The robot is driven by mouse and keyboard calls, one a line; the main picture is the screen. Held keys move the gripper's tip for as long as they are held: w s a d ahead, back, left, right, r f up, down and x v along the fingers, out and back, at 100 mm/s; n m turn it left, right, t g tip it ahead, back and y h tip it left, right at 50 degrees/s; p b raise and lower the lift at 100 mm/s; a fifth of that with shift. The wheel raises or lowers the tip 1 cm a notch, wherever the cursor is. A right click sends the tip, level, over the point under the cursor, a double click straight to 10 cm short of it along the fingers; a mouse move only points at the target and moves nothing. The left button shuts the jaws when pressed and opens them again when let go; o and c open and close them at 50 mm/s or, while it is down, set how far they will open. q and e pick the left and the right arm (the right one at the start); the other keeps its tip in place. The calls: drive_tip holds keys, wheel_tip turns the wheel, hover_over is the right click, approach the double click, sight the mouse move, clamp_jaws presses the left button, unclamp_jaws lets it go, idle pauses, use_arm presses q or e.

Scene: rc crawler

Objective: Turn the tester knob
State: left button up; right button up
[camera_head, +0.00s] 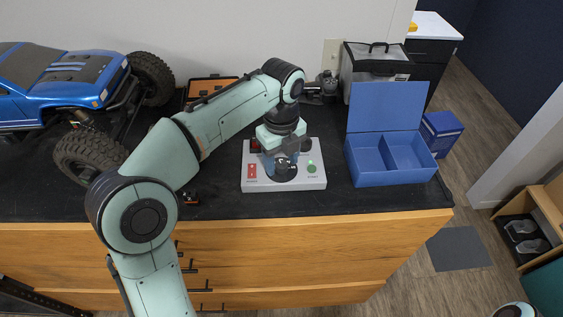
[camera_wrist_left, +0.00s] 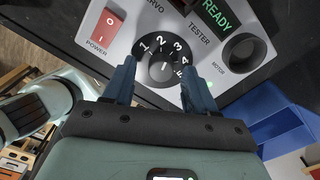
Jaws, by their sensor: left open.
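The tester (camera_head: 311,183) is a light grey box on the dark counter, with a red power switch (camera_wrist_left: 105,31) and a lit green READY display (camera_wrist_left: 215,15). Its black knob (camera_wrist_left: 162,68) sits on a dial numbered in white, seen in the left wrist view. My left gripper (camera_wrist_left: 159,88) is open, with one blue-grey finger on each side of the knob. I cannot tell whether the fingers touch it. In the head view my left gripper (camera_head: 283,164) is over the tester and partly hides the knob.
A blue open box with a raised lid (camera_head: 388,107) stands right of the tester. A blue RC truck (camera_head: 75,90) is at the left. A clear-sided case (camera_head: 365,65) and an orange-black tray (camera_head: 210,86) are behind. Some counter in front is bare.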

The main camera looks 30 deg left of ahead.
use_arm(q)
drive_tip(key=shift+f, duration=0.3)
use_arm(e)
drive_tip(key=shift+f, duration=0.1)
use_arm(q)
clamp_jaws()
drive_tip(key=shift+r+n+p, duration=0.2)
drive_tip(key=shift+n+p, duration=0.2)
drive_tip(key=shift+n, duration=0.4)
drive_tip(key=shift+w+f+n+p, duration=0.15)
drive_tip(key=shift+n+p, duration=0.2)
drive_tip(key=shift+n, duration=0.85)
use_arm(e)
drive_tip(key=shift+w+r, duration=0.95)
drive_tip(key=shift+r, duration=0.1)
use_arm(q)
unclamp_jaws()
